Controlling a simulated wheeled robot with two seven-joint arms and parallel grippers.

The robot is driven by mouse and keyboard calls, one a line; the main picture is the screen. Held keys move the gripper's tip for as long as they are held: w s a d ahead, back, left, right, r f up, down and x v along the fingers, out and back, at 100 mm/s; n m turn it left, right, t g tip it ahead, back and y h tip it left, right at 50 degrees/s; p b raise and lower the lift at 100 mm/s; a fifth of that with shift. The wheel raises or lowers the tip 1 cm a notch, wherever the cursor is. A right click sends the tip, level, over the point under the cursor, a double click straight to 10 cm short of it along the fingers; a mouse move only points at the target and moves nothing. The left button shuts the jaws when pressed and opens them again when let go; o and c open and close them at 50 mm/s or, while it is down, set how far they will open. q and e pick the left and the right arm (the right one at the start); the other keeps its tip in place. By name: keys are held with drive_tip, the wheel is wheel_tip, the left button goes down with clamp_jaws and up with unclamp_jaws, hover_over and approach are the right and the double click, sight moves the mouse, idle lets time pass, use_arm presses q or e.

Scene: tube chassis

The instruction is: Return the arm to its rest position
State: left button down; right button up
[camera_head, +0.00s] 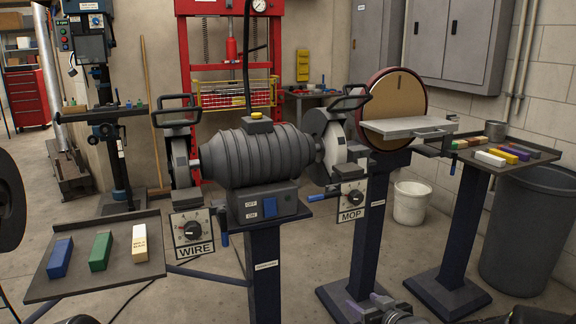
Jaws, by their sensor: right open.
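The rest of the right arm is mostly cut off by the bottom edge. My left gripper is not in view.
A bench grinder (258,155) stands on a pedestal in the middle. A tray (60,290) with blue, green and cream bars is at left. A disc sander (395,100), another tray (520,167), a white bucket (411,203) and a grey bin (528,230) stand right.

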drive_tip(key=s+a+f+m+g, duration=0.2)
drive_tip(key=s+a+f+g, duration=0.15)
drive_tip(key=s+f, duration=0.65)
drive_tip(key=s+a+f+m+g, duration=0.2)
drive_tip(key=s+a+f+g, duration=0.15)
drive_tip(key=s+f, duration=0.6)
drive_tip(key=s+a+f+m+g, duration=0.1)
drive_tip(key=s+a+f+g, duration=0.15)
drive_tip(key=s+f, duration=0.45)
drive_tip(key=s+a+f+g, duration=0.2)
drive_tip(key=s+a+f, duration=0.1)
drive_tip(key=s, duration=0.8)
wheel_tip(320, 180, up, 22)
drive_tip(key=p, duration=2.2)
drive_tip(key=shift+s+a+r+y+p, duration=0.2)
drive_tip(key=shift+s+a+y+p, duration=0.1)
drive_tip(key=shift+s+a+p, duration=0.1)
